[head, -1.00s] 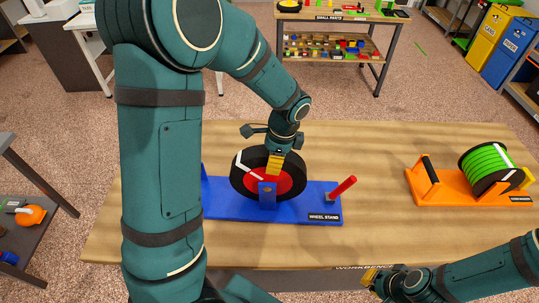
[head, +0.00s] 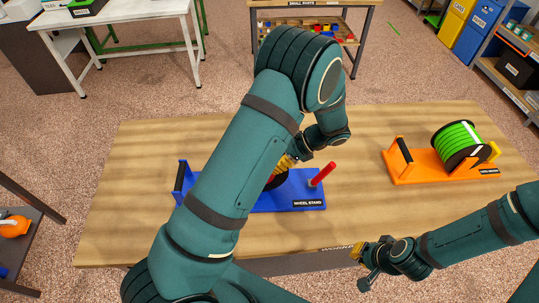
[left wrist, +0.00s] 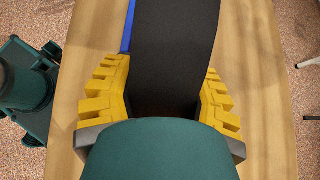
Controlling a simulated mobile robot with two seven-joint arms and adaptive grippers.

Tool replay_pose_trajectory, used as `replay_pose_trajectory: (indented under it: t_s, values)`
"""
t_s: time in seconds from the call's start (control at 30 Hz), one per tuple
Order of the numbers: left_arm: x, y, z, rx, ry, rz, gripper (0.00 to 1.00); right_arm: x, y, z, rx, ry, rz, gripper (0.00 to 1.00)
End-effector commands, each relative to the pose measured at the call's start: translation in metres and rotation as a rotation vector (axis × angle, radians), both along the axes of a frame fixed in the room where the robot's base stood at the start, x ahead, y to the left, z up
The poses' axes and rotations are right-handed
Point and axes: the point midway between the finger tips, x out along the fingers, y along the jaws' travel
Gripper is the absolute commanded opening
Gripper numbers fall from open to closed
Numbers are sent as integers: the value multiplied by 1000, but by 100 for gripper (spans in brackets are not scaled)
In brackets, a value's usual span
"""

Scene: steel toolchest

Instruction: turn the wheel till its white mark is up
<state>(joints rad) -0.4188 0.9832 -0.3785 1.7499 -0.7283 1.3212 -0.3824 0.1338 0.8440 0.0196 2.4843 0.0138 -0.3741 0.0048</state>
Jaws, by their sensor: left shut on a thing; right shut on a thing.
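The wheel (head: 279,180), black-tyred with a red centre, sits on the blue wheel stand (head: 272,203). My left arm covers most of it in the head view, and its white mark is hidden now. My left gripper (head: 287,163) is shut on the wheel's rim. In the left wrist view the black tyre (left wrist: 175,50) lies between the yellow fingers of the left gripper (left wrist: 163,98). My right gripper (head: 357,252) is at the table's front edge, apart from the stand. Its yellow fingers look closed; I see no object between them.
A green reel (head: 462,146) on an orange base (head: 415,173) is at the right. The wooden workbench (head: 130,200) is clear between and around them.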

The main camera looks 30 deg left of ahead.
Motion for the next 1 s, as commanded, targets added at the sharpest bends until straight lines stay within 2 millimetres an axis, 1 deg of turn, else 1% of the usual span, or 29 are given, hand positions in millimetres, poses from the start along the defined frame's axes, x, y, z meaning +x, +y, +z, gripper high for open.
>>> replay_pose_trajectory:
  t_s: [0.23,0.63,0.67,0.7,0.73,1.0]
  values:
    - [1,-2,-3,42,24,0,3,0,0,0,0,0,0,0]
    - [0,-1,-3,46,27,1,3,0,0,0,0,0,0,0]
    - [0,-1,-3,46,27,1,56,0,0,0,0,0,0,0]
    - [0,-1,-3,46,27,1,70,0,0,0,0,0,0,0]
    - [0,-1,-3,46,27,1,78,0,0,0,0,0,0,0]
    - [1,-2,-3,44,26,1,78,0,0,0,0,0,0,0]
